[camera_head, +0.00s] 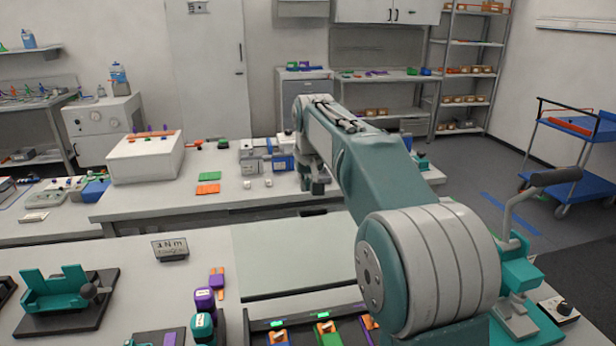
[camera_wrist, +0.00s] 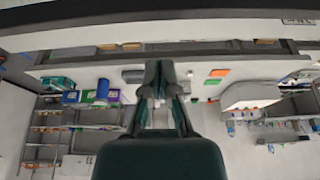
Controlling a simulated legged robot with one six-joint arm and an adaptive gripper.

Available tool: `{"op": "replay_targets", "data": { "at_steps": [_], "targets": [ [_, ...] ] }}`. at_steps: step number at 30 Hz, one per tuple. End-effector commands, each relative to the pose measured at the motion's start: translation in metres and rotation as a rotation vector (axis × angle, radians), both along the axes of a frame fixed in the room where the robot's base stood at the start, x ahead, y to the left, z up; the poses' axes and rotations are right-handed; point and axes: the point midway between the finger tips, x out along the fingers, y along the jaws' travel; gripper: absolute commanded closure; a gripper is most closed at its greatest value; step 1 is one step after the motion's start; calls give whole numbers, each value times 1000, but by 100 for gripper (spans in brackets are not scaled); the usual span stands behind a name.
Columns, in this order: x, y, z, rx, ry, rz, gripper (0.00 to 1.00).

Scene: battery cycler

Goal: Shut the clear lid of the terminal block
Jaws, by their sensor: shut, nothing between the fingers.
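My gripper (camera_head: 317,188) points down over the middle bench, at the far end of my teal and grey arm. In the wrist view its dark fingers (camera_wrist: 159,68) are together with nothing between them. I cannot make out the terminal block or its clear lid for certain in either view. A device with green lights (camera_head: 256,326) stands at the front edge of the near bench, partly cut off by the frame and partly behind my arm.
A white box (camera_head: 146,160), orange and green blocks (camera_head: 208,183) and a blue item (camera_head: 283,163) are on the middle bench. A blue cart (camera_head: 575,140) stands right.

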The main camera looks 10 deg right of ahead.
Motion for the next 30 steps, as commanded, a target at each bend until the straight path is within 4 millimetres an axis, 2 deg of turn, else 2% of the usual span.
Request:
{"op": "replay_targets", "data": {
  "at_steps": [8,18,30],
  "targets": [
    [16,0,-44,0,2,0,100],
    [-18,0,-32,0,-2,0,100],
    [-22,0,-31,0,-1,0,100]
  ]
}}
